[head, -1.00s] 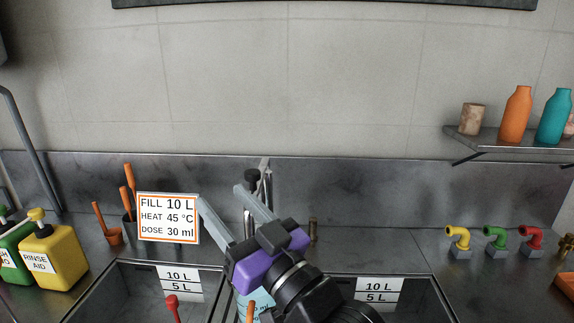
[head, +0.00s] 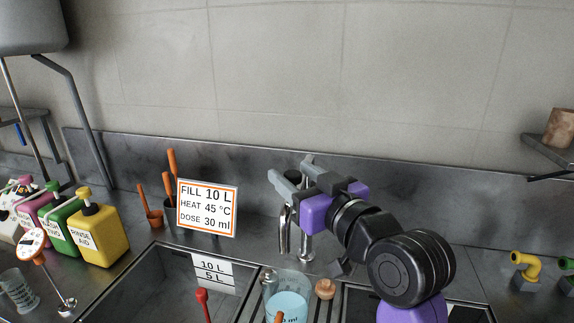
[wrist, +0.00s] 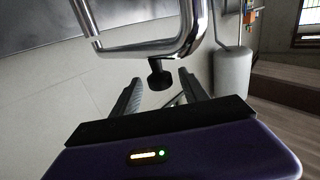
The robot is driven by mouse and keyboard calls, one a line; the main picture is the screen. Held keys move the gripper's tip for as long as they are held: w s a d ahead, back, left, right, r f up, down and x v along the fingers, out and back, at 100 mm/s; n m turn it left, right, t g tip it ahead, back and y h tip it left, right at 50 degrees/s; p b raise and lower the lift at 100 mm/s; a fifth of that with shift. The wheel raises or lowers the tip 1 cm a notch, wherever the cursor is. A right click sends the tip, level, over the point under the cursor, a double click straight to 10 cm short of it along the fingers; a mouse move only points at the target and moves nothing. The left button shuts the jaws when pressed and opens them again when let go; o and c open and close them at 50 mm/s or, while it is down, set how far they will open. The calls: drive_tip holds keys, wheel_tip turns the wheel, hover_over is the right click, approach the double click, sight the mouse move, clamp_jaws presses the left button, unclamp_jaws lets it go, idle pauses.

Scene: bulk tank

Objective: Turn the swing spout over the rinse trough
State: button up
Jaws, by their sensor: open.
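The chrome swing spout (head: 285,226) stands at the back between two sunken basins. Its down-turned end hangs just left of its post, and its top is partly hidden by my gripper (head: 290,168). In the wrist view the bent spout pipe (wrist: 150,48) crosses just beyond my fingers. A black knob (wrist: 160,75) under it shows between the open, empty fingertips; I cannot tell whether they touch. The left basin (head: 165,285) carries 10 L and 5 L marks. The right basin is mostly hidden by my arm. No label shows which is the rinse trough.
A beaker of blue liquid (head: 287,303) stands on the divider near the spout. A sign (head: 207,207), orange-handled tools and a yellow rinse aid jug (head: 98,233) stand at left. Yellow taps (head: 525,266) stand at right.

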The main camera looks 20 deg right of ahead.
drive_tip(key=w, duration=0.3)
drive_tip(key=shift+w+a, duration=0.25)
drive_tip(key=shift+a, duration=0.1)
clamp_jaws()
idle(1.2)
